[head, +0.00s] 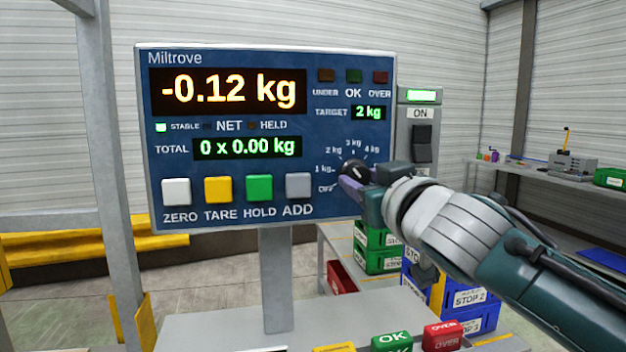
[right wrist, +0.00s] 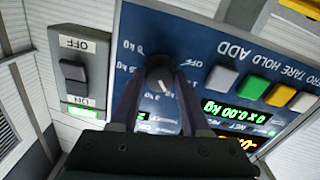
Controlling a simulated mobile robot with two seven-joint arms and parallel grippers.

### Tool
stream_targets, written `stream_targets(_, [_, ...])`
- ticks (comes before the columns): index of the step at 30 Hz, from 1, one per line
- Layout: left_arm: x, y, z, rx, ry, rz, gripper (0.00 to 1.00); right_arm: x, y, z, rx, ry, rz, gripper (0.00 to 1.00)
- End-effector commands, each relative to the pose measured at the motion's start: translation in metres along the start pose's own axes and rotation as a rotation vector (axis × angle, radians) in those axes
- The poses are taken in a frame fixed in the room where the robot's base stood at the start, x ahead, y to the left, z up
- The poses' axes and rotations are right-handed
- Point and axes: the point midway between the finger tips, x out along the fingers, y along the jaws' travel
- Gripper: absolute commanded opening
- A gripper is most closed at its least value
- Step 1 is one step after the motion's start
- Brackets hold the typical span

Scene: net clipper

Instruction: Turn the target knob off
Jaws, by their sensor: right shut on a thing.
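The target knob (head: 353,168) is dark and round, at the lower right of the blue Miltrove panel (head: 200,235). The target display (head: 369,112) reads 2 kg. My right gripper (head: 362,184) reaches in from the right and is shut on the knob, partly hiding it. In the right wrist view, the knob (right wrist: 160,68) sits between the two fingers and shows a pale mark on its face. My left gripper is not in view.
White, yellow, green and grey buttons (head: 238,189) line the panel's bottom left of the knob. An ON switch box (head: 421,114) stands close to the panel's right. Green OK and red OVER blocks (head: 441,337) sit on the bench in front. Stacked bins (head: 462,297) are behind my right arm.

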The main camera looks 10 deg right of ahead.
Motion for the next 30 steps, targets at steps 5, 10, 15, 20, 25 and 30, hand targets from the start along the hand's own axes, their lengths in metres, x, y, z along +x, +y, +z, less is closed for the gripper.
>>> stream_targets(5, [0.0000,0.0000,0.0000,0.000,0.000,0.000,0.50,-0.0001,0.0002,0.0001,0.000,0.000,0.000,0.21])
stream_targets(10, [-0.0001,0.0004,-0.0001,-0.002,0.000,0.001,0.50,-0.0001,0.0002,0.0002,0.000,0.000,0.000,0.01])
stream_targets(15, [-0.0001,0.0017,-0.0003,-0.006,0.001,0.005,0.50,-0.0001,0.0003,0.0002,-0.001,0.000,0.001,0.00])
stream_targets(20, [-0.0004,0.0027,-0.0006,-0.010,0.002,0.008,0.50,-0.0001,0.0003,0.0001,-0.019,0.000,0.001,0.00])
stream_targets(25, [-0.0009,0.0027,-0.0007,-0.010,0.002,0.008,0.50,-0.0001,0.0005,-0.0001,-0.084,0.000,0.001,0.00])
stream_targets(30, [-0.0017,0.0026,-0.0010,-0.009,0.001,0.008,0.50,-0.0001,0.0007,-0.0003,-0.201,0.000,0.000,0.00])
